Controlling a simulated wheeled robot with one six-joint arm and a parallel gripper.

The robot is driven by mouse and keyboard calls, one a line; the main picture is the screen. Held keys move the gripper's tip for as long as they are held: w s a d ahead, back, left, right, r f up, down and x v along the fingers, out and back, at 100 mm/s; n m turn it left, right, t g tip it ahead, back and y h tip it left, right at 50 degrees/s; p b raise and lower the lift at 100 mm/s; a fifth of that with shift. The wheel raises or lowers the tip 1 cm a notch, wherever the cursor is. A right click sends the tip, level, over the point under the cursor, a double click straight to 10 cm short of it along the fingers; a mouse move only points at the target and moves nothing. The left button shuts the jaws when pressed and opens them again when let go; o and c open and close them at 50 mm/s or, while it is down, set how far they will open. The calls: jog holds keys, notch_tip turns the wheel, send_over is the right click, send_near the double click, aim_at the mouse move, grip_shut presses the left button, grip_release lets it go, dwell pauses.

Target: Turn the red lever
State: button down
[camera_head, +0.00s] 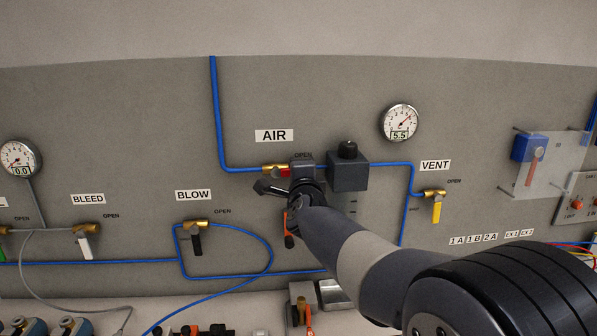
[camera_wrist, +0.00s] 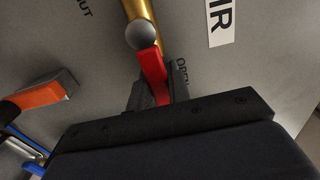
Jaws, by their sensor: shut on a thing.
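The red lever (camera_wrist: 152,72) sits on a brass valve (camera_wrist: 140,12) on the grey panel, under the AIR label (camera_head: 274,135). In the wrist view my gripper (camera_wrist: 155,95) is shut on the red lever, with a dark finger on each side of it. The lever points toward the printed word OPEN in that view. In the head view the brass valve (camera_head: 272,168) shows at the left of my gripper (camera_head: 290,178), and only a little of the red lever (camera_head: 285,171) shows. My gripper and arm hide the rest.
An orange-handled part (camera_head: 290,232) hangs just below my gripper, and it is close by in the wrist view (camera_wrist: 45,95). A dark box (camera_head: 348,172) stands right of the valve. Blue tubes (camera_head: 215,110) run along the panel. The VENT valve's yellow lever (camera_head: 436,212) is farther right.

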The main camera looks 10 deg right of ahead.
jog(key=c, duration=1.3)
grip_release()
jog(key=s, duration=1)
jog(key=shift+s+b, duration=0.3)
jog(key=shift+s, duration=0.1)
jog(key=shift+w, duration=5.45)
